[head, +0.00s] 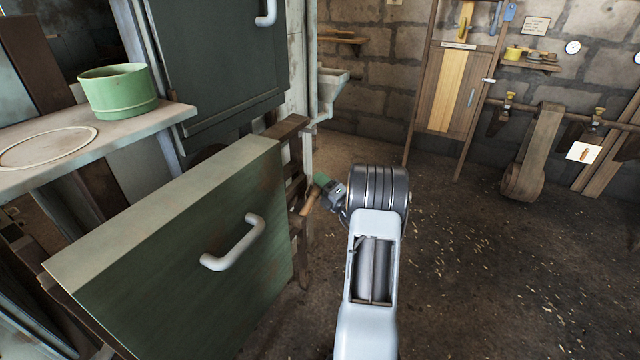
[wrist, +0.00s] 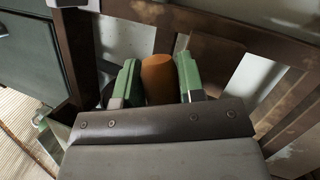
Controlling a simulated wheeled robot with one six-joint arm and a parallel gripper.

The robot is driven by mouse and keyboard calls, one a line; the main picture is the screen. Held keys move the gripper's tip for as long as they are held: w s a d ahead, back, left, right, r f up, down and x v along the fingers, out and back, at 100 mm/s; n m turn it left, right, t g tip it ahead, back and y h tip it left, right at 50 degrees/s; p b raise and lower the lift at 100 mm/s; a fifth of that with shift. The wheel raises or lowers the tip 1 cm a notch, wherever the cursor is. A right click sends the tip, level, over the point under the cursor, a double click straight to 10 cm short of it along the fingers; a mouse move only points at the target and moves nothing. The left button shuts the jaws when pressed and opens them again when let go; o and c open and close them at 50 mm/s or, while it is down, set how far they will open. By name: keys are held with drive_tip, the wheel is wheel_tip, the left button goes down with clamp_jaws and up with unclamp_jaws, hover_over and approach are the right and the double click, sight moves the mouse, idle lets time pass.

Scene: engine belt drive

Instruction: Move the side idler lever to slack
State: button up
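A rounded orange-brown wooden handle (head: 309,200) stands by the dark timber frame at the right end of the green panel. It looks like the grip of the side idler lever; the rest of the lever is hidden. In the wrist view the handle (wrist: 158,78) fills the gap between the two green fingers. In the head view my gripper (head: 325,188) is partly hidden by my own arm.
A green-fronted panel (head: 190,265) with a white handle (head: 233,243) stands left of my arm. Behind it are a shelf (head: 150,122) with a green pot (head: 118,92) and a dark cabinet (head: 215,60). A belt (head: 535,150) hangs at the right wall. The floor on the right is open.

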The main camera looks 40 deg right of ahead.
drive_tip(key=o, duration=0.4)
drive_tip(key=shift+r, duration=0.1)
drive_tip(key=shift+s, duration=0.1)
drive_tip(key=p+v, duration=0.2)
drive_tip(key=v, duration=1.1)
drive_tip(key=shift+s, duration=0.25)
